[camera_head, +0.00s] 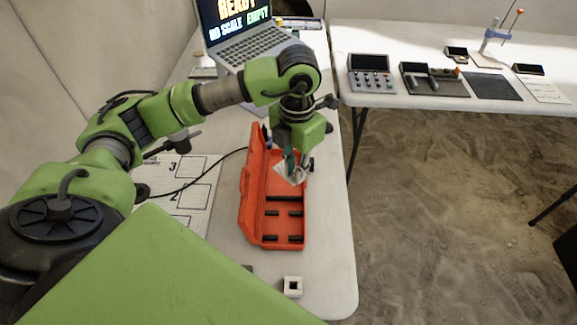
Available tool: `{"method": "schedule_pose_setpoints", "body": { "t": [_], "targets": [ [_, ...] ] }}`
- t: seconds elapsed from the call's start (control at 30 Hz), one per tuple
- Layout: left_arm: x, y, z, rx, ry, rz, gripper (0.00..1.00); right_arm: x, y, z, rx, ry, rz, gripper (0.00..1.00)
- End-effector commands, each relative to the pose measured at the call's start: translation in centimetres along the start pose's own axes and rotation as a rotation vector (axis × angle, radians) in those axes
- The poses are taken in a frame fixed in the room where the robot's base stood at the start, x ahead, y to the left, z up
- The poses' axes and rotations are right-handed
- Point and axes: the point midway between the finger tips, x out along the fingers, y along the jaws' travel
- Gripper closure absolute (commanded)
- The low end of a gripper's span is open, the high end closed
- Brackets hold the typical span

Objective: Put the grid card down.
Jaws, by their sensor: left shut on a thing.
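My left gripper (295,165) points down over the open orange case (249,200) on the near table. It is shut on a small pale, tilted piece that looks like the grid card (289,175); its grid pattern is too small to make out. The card is over the upper part of the case; I cannot tell whether it touches it. A teal part shows between the fingers and hides some of the card. My right gripper is not in view.
A numbered sheet (196,213) with printed squares lies left of the case, with a dark cable across it. A small white block (292,286) sits near the front edge. A laptop (247,45) stands behind. A second table (420,38) holds several instruments.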

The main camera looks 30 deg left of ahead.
Motion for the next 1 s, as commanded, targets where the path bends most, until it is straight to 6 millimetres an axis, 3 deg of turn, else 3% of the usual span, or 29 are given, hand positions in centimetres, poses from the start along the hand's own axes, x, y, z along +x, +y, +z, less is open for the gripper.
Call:
{"method": "schedule_pose_setpoints", "body": {
  "t": [0.23,0.43,0.73,1.0],
  "targets": [
    [2.6,5.0,3.8,-0.005,0.004,0.001,0.97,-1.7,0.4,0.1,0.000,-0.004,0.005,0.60],
    [6.5,7.1,5.6,0.000,0.003,0.000,0.97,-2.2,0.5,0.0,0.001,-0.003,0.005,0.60],
    [8.8,8.5,6.8,0.002,0.002,0.000,0.97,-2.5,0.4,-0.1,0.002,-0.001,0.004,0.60],
    [11.6,8.4,6.7,0.004,0.001,0.000,0.97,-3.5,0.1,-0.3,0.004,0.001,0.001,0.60]
  ]
}}
